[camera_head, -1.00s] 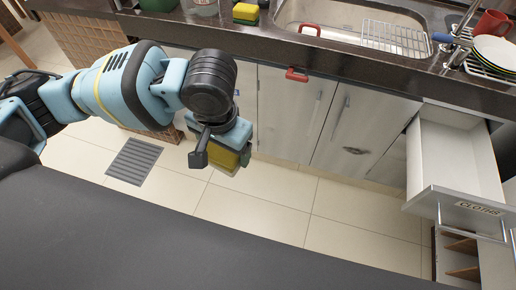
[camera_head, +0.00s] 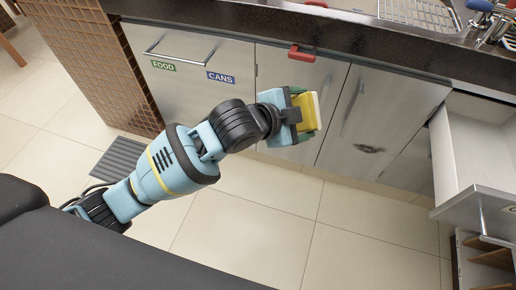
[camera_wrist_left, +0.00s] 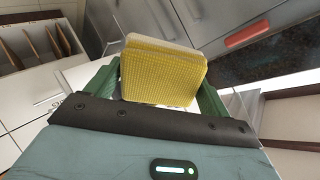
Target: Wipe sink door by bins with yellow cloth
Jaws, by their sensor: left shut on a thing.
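My left gripper (camera_head: 301,112) is shut on the yellow cloth (camera_head: 309,111), which looks like a folded pad. In the left wrist view the cloth (camera_wrist_left: 160,75) sits between green fingers. The gripper is in front of the grey sink door beside the bins cabinet (camera_head: 284,72) and hides its lower part. I cannot tell whether the cloth touches the door. The neighbouring door (camera_head: 395,105) to the right has a dark mark (camera_head: 369,149). My right gripper is not in view.
The bins cabinet front (camera_head: 185,95) carries FOOD and CANS labels and a bar handle. A red object (camera_head: 301,53) hangs at the counter edge above the sink door. An open drawer (camera_head: 480,150) juts out at right. The tiled floor (camera_head: 340,235) ahead is clear.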

